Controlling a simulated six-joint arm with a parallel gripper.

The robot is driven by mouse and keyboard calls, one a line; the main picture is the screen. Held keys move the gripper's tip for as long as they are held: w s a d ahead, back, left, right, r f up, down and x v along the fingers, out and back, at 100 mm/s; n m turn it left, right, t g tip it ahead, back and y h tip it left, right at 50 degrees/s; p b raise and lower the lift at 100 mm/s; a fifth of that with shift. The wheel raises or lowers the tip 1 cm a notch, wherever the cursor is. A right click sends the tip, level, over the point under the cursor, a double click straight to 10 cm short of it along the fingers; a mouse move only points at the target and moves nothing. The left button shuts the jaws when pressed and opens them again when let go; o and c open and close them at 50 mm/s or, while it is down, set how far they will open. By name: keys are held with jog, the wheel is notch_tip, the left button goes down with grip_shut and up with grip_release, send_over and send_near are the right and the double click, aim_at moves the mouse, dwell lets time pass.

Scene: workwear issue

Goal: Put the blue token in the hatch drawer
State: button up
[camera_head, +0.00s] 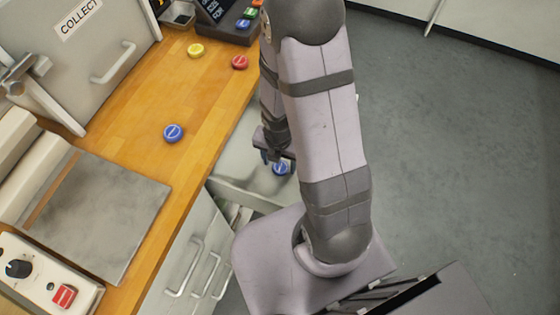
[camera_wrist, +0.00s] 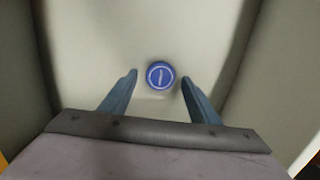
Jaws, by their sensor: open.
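A round blue token (camera_wrist: 160,75) lies on the pale floor of an open drawer. In the wrist view it sits between my open gripper's fingertips (camera_wrist: 158,76), with a gap on each side. In the head view this token (camera_head: 280,168) shows just below my gripper (camera_head: 276,156), which hangs over the drawer and is partly hidden by my arm. A second blue token (camera_head: 173,133) lies on the wooden counter. The open drawer (camera_head: 240,165) is below the counter's right edge; my arm hides part of it. A grey door marked COLLECT (camera_head: 90,65) stands at the upper left.
A yellow token (camera_head: 195,50) and a red token (camera_head: 240,62) lie at the counter's back. A dark rack with coloured tokens (camera_head: 238,25) stands behind them. A grey mat (camera_head: 105,215) and a control box with a red switch (camera_head: 62,296) are at the left.

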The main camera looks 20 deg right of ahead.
aim_at(279, 169)
notch_tip(279, 169, up, 11)
jog(key=p, duration=0.3)
jog(key=shift+s+a, duration=0.2)
jog(key=shift+s, duration=0.1)
jog(key=shift+r, duration=0.1)
jog(key=s+a+r+m, duration=0.1)
jog(key=r+m, duration=0.3)
jog(key=m, duration=0.9)
jog(key=s+a+r+m, duration=0.1)
jog(key=s+r+m, duration=0.2)
jog(key=m, duration=1.1)
jog(key=shift+s+a+r+g+y, duration=0.2)
jog(key=shift+s+r+g+y, duration=0.15)
jog(key=shift+s, duration=0.3)
